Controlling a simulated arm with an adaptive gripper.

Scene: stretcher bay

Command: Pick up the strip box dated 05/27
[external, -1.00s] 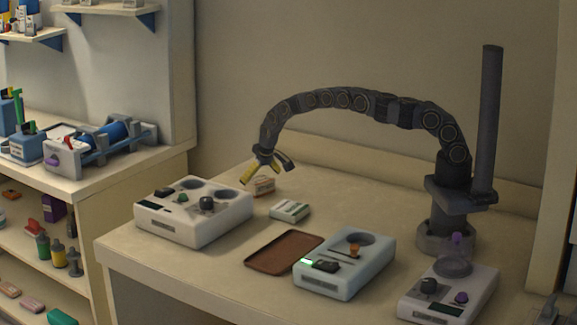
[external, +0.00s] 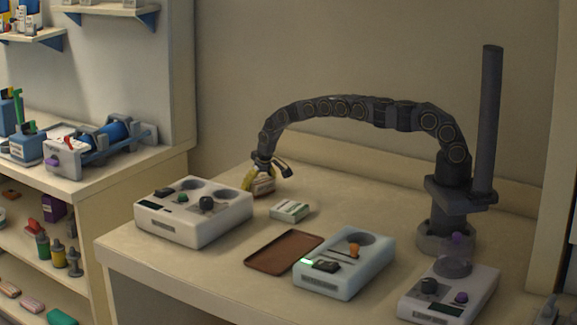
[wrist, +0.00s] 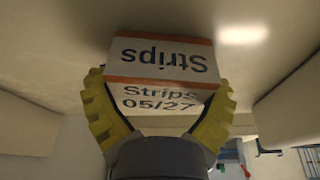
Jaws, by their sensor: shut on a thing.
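The strip box (wrist: 160,92) is white with orange edges and reads "Strips 05/27" in the wrist view. In the external view the same box (external: 264,188) sits at the back of the table, partly hidden by the fingers. My gripper (external: 261,183) is around it from above, and its yellow fingers (wrist: 158,112) press on both sides of the box in the wrist view. A second small box (external: 289,211), white with green edges, lies flat just in front and to the right; its print is too small to read.
A white device (external: 193,212) stands left of the boxes. A brown tray (external: 284,251) lies in front, beside a pale blue device (external: 344,264) with a green light. Another device (external: 448,291) is near the front right. The table behind the boxes is clear.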

